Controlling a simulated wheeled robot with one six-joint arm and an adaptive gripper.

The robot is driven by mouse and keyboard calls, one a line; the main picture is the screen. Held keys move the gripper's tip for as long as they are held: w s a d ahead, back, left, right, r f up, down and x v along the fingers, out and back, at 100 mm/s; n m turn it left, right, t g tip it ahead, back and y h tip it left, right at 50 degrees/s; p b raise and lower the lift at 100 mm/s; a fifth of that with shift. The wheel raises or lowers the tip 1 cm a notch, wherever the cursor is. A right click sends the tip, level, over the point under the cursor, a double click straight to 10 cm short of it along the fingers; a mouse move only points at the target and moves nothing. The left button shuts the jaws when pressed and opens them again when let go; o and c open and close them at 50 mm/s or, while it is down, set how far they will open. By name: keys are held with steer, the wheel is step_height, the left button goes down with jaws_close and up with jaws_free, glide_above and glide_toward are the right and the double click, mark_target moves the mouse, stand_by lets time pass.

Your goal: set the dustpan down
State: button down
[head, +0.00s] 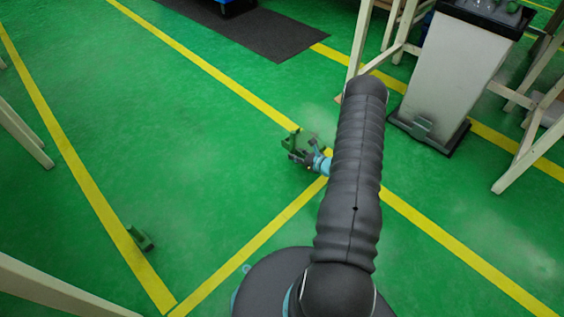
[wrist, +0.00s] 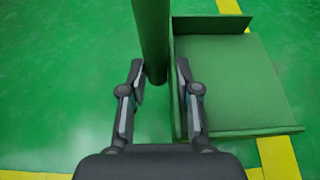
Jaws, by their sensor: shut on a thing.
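The green dustpan (wrist: 235,80) is in my gripper (wrist: 160,82). Its upright round handle (wrist: 152,35) stands between the two fingers, and the flat pan with raised edges spreads to the right of them. In the head view the dustpan (head: 291,141) shows small at the end of my arm, low over the green floor near a yellow line. My gripper (head: 311,156) is partly hidden there by its own wrist. I cannot tell whether the pan touches the floor.
A small green object (head: 140,238) lies by the left yellow line. A pale bin with a black base (head: 455,75) stands at the right, among pale table legs (head: 518,155). A dark mat (head: 255,32) lies at the back. The floor left of the dustpan is clear.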

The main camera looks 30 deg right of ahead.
glide_above(281, 167)
step_height(281, 167, down, 4)
steer(key=shift+a+f+b, duration=0.15)
steer(key=shift+b, duration=0.2)
steer(key=shift+f+b, duration=0.3)
steer(key=shift+f, duration=1.65)
steer(key=shift+f, duration=0.1)
steer(key=c, duration=0.8)
jaws_free()
steer(key=shift+s, duration=0.1)
steer(key=shift+c, duration=0.2)
